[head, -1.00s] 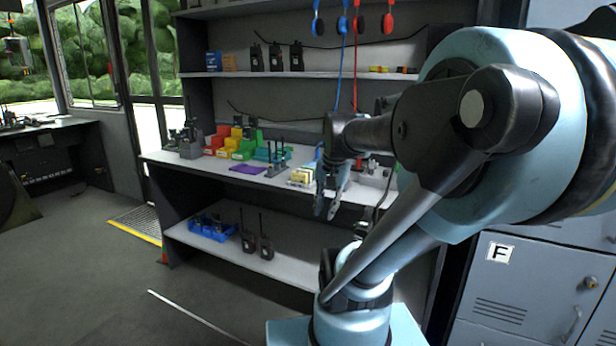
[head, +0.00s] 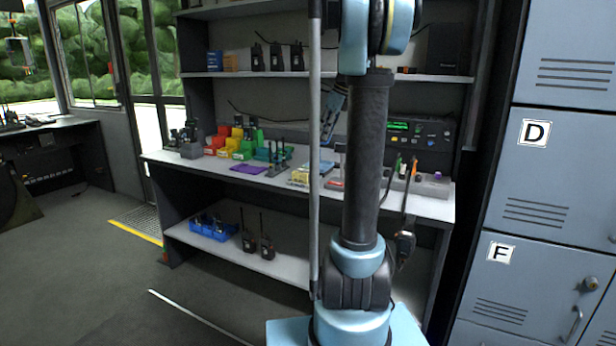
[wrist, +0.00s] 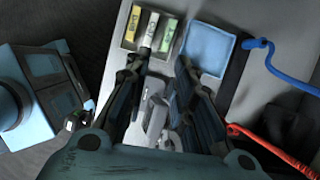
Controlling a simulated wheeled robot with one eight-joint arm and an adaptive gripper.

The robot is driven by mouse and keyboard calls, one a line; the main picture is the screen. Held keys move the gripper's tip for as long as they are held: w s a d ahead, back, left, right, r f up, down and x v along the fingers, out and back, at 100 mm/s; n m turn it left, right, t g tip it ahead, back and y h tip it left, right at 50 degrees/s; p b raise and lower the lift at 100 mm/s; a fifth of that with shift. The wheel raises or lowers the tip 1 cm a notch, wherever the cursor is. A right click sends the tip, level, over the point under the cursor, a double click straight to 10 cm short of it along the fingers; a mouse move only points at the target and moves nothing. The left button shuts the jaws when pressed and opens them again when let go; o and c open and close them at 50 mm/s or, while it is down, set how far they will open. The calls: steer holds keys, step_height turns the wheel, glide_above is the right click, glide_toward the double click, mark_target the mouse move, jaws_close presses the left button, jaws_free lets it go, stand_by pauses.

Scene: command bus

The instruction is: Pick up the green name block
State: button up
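In the wrist view, the green name block (wrist: 167,36) stands at the right of a small tray (wrist: 130,42), beside a white block (wrist: 148,28) and a yellow block (wrist: 133,25). My gripper (wrist: 163,66) is open and empty, its two fingers apart just short of the tray's near edge in the picture. The height of the fingers over the shelf is unclear. The tray (head: 299,183) shows small on the counter, and I cannot make out the green block there.
Grey fixtures (wrist: 155,112) lie between my fingers. Coloured bins (head: 238,145) and a radio console (head: 420,133) stand on the counter (head: 220,172).

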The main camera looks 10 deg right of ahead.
steer(key=shift+m, duration=0.5)
steer(key=x, duration=0.5)
steer(key=w+x, duration=0.1)
steer(key=x, duration=1.1)
steer(key=shift+w+d, duration=0.25)
steer(key=shift+w, duration=0.15)
steer(key=shift+c, duration=0.5)
jaws_close()
